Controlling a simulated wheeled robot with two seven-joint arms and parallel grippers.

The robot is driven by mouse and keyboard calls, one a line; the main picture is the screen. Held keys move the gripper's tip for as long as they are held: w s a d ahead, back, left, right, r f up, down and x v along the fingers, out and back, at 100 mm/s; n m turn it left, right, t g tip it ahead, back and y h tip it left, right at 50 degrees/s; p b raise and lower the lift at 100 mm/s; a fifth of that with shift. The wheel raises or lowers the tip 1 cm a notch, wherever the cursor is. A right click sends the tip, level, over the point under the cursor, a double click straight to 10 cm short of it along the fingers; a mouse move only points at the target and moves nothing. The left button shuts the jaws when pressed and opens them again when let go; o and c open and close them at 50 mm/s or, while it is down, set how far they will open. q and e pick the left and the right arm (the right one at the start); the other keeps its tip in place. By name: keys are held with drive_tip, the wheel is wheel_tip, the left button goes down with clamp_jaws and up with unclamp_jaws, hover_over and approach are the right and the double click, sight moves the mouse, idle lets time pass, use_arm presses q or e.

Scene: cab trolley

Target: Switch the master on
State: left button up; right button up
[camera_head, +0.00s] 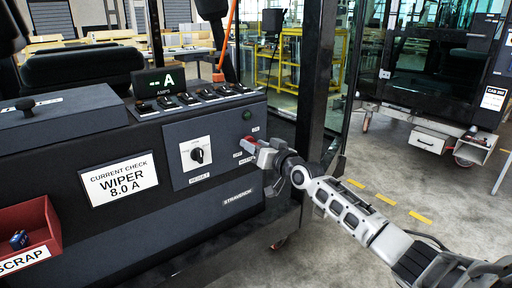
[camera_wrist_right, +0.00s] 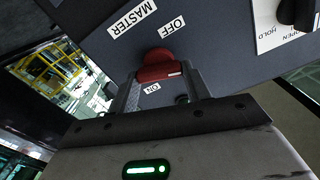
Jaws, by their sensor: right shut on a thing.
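The red master switch (camera_wrist_right: 160,62) sits on the dark panel between an OFF label (camera_wrist_right: 173,27), a MASTER label (camera_wrist_right: 132,18) and an ON label (camera_wrist_right: 152,87). I cannot tell which position it is in. My right gripper (camera_wrist_right: 160,80) is shut on the switch, with a finger on each side of it. In the head view, my right gripper (camera_head: 258,148) reaches the panel from the right and hides most of the switch. The amps display (camera_head: 159,80) shows dashes and an A. My left gripper is not in view.
A green lamp (camera_head: 247,115) is above the switch. A black knob on a white plate (camera_head: 196,154) is to its left, with rocker switches (camera_head: 190,99) above. A red scrap bin (camera_head: 30,232) hangs at lower left. A dark post (camera_head: 322,80) stands close behind my right gripper.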

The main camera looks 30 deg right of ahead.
drive_tip(key=shift+d+f+m+p, duration=0.15)
drive_tip(key=shift+m+p, duration=0.15)
drive_tip(key=shift+m, duration=3.25)
drive_tip(key=shift+f+m+p, duration=0.15)
drive_tip(key=shift+m+p, duration=0.15)
drive_tip(key=shift+m, duration=3.55)
drive_tip(key=o, duration=1)
drive_tip(key=shift+c, duration=0.2)
drive_tip(key=s+d, duration=0.1)
drive_tip(key=s, duration=1.5)
drive_tip(key=shift+d, duration=0.15)
